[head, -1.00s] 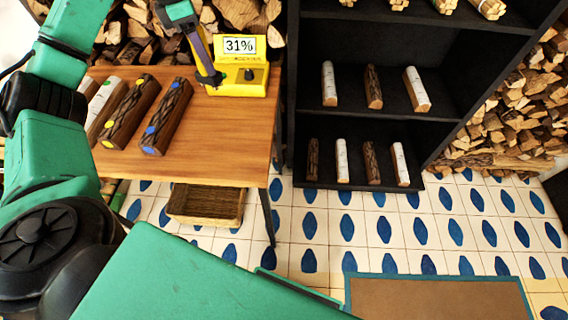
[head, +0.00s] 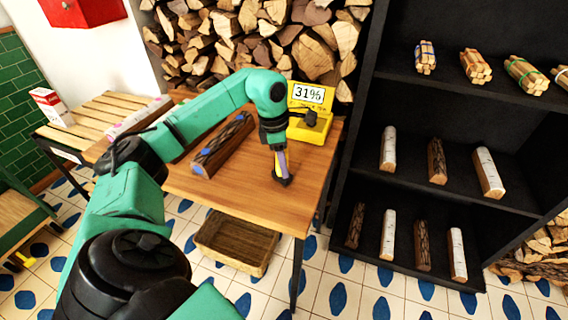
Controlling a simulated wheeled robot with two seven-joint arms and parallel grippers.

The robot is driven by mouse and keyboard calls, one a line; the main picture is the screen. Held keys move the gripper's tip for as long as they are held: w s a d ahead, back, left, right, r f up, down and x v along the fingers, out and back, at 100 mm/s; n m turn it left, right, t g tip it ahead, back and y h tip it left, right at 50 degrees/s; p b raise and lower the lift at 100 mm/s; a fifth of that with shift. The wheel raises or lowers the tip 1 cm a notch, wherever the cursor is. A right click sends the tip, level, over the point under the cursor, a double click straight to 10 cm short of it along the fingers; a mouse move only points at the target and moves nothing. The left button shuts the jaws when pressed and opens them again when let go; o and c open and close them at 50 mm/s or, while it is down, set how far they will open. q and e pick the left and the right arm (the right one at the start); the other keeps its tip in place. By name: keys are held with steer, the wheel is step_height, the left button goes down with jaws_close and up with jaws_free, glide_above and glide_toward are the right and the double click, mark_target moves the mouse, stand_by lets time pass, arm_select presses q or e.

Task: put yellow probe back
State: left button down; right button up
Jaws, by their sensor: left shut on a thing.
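The yellow moisture meter (head: 307,130) stands at the back right of the wooden table, its display reading 31%. It has a black knob-like part (head: 311,118) on its front. My left gripper (head: 281,164) points down over the table, just left of and in front of the meter. It is shut on a slim thing, of which a yellow sliver and a dark lower end show; this looks like the yellow probe (head: 278,162). The fingers hide most of it. I cannot tell whether its dark end touches the table. My right gripper is not in view.
A dark log with blue dots (head: 222,145) lies on the table (head: 250,197), left of my gripper; my arm hides the area behind it. A black shelf (head: 400,100) with logs and bundles stands right. A wicker basket (head: 236,243) sits below. The table's front right is clear.

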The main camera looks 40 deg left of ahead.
arm_select(q)
steer(key=shift+c, duration=2.3)
jaws_free()
steer(key=shift+f, duration=0.1)
steer(key=r, duration=0.4)
steer(key=s+r+p, duration=0.1)
steer(key=r, duration=0.3)
steer(key=a+r, duration=0.1)
steer(key=r, duration=0.3)
steer(key=shift+s+a+r, duration=0.1)
steer(key=shift+s+r, duration=0.05)
